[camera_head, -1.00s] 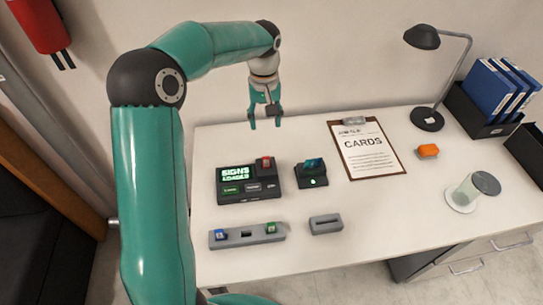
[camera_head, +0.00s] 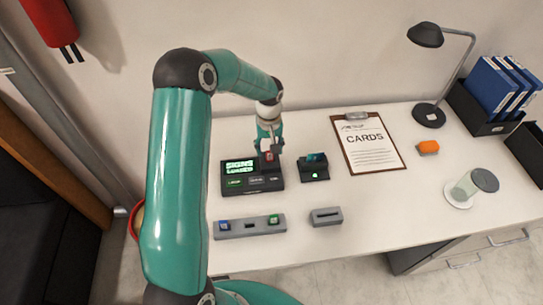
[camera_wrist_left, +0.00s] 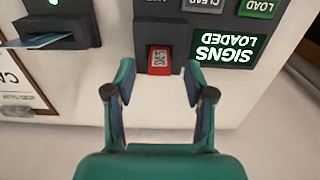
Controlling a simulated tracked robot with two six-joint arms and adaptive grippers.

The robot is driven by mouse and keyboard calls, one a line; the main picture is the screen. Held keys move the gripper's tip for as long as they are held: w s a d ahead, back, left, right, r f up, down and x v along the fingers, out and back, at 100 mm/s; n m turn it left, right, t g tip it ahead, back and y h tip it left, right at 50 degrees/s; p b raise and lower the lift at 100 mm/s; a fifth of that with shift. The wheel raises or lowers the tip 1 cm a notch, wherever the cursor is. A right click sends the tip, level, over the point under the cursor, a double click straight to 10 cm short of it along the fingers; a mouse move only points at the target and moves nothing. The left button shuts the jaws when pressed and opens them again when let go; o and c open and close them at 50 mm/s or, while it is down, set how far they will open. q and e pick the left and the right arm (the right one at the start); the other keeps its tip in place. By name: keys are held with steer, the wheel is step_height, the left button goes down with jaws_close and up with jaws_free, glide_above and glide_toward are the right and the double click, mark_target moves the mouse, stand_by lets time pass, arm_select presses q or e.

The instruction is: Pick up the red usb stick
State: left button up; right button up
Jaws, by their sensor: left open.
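The red usb stick (camera_head: 269,156) sits upright in the right part of the black machine (camera_head: 240,178) with the lit "SIGNS LOADED" screen. In the left wrist view the stick (camera_wrist_left: 160,60) shows a pale label and lies just beyond and between the fingertips. My left gripper (camera_head: 269,150) is at the stick in the head view, pointing down at it. In the wrist view its two fingers (camera_wrist_left: 160,80) are spread apart with nothing between them. My right gripper is not in view.
A small black device (camera_head: 314,168) with a blue-green card stands close to the right of the machine. A grey holder (camera_head: 250,227) with blue and green sticks and an empty grey holder (camera_head: 326,217) lie in front. A clipboard (camera_head: 398,161) and an orange block (camera_head: 428,147) lie to the right.

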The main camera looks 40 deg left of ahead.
arm_select(q)
step_height(320, 180, down, 2)
steer(key=shift+f, duration=0.15)
steer(key=c, duration=0.9)
steer(key=shift+r+b, duration=1.05)
steer(key=shift+r, duration=9)
